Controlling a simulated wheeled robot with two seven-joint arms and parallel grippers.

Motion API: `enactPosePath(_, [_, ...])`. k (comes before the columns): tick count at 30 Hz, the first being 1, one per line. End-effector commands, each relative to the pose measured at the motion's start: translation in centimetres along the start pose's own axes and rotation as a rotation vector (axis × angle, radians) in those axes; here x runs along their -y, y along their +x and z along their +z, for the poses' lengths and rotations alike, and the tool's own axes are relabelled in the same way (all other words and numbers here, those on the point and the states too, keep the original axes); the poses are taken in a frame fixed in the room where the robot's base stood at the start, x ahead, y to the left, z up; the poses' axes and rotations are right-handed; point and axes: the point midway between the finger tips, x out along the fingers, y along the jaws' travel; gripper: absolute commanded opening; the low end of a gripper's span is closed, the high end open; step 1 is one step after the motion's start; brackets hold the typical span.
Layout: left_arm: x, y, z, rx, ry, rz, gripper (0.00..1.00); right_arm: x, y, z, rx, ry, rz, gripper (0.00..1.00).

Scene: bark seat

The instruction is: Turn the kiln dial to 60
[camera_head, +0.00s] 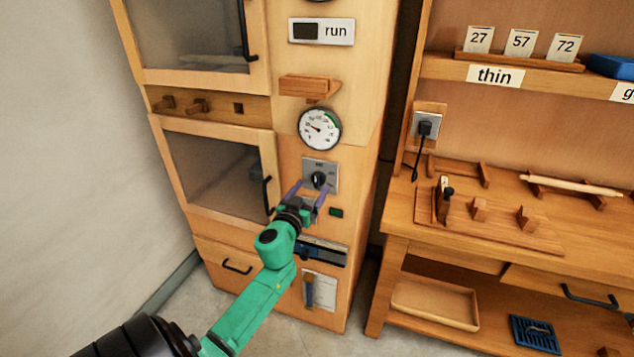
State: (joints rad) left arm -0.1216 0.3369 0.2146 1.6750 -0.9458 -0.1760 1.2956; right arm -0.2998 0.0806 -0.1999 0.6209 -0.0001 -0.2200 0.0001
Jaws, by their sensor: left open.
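The kiln dial is a black knob (318,179) on a square grey plate (332,167) on the wooden kiln's front. The markings on the plate are too small to read. My left gripper (312,193) is open, with its two purple fingers pointing up at the knob from below, one to each side of its lower part. I cannot tell whether they touch it. A round white gauge (320,129) with a green arc sits above the plate, its needle pointing to the left. My right gripper is not in view.
A "run" sign (321,31) and a wooden ledge (309,87) are above the gauge. Glass doors with black handles (267,195) are left of the dial. A workbench (480,230) with wooden tools stands to the right, beyond a narrow gap.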

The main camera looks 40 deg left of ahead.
Motion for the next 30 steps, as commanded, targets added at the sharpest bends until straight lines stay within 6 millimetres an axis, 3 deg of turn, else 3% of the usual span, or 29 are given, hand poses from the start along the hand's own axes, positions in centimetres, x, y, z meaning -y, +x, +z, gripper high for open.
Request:
enactPosePath(3, [0.0, 2.5, 0.1, 0.0, 0.0, -0.001, 0.83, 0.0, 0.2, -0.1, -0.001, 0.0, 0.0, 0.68])
enactPosePath(6, [0.0, 3.5, 0.1, 0.0, 0.0, -0.001, 0.83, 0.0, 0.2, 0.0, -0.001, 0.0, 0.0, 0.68])
enactPosePath(14, [0.0, 3.9, 0.1, 0.001, 0.0, 0.001, 0.83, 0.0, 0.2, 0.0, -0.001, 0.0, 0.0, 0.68])
enactPosePath(17, [0.0, 3.8, 0.1, 0.001, 0.0, 0.0, 0.52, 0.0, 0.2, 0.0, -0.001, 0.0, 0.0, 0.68])
enactPosePath(21, [0.0, 3.8, 0.1, 0.001, 0.0, 0.0, 0.0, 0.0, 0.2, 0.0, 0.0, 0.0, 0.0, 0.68])
enactPosePath(30, [0.0, 3.8, 0.1, 0.002, 0.027, 0.0, 0.0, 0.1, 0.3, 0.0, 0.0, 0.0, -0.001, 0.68])
